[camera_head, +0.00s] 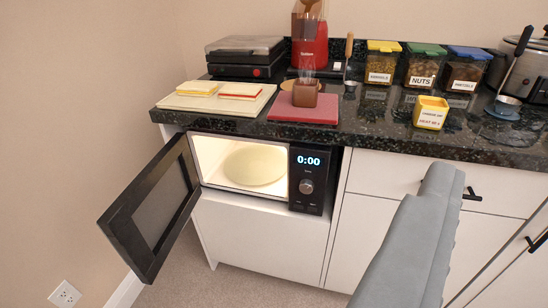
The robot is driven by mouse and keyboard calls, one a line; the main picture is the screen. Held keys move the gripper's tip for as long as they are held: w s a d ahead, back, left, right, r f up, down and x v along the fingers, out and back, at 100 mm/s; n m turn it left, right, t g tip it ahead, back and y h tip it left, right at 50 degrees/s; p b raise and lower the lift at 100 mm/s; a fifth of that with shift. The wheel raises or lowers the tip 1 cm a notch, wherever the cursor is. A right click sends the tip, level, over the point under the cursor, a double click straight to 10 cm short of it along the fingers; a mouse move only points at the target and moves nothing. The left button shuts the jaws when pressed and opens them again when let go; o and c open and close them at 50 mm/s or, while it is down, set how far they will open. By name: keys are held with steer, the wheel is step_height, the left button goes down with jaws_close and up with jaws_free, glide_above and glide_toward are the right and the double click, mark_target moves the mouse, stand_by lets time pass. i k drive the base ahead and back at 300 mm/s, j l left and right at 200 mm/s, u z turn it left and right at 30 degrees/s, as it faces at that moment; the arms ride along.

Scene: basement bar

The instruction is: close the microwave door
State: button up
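The microwave (307,184) is built into the counter's lower unit, under the dark worktop. Its black door (150,207) stands wide open, swung out to the left. The lit cavity shows a pale round plate (254,166) inside. The display on the right panel reads 0:00. My gripper (440,180) shows as a grey ridged shape at the lower right, in front of the white drawers. It is well to the right of the door and apart from it. I cannot tell whether its fingers are open or shut.
The dark speckled worktop (390,134) carries a cutting board (214,105) with sandwiches, a red board (302,113), several labelled jars, a yellow box (431,113) and a cooker (525,65). Open floor (240,284) lies in front. A wall stands left of the door.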

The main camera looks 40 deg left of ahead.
mark_target(143, 225)
steer(key=u, duration=1.05)
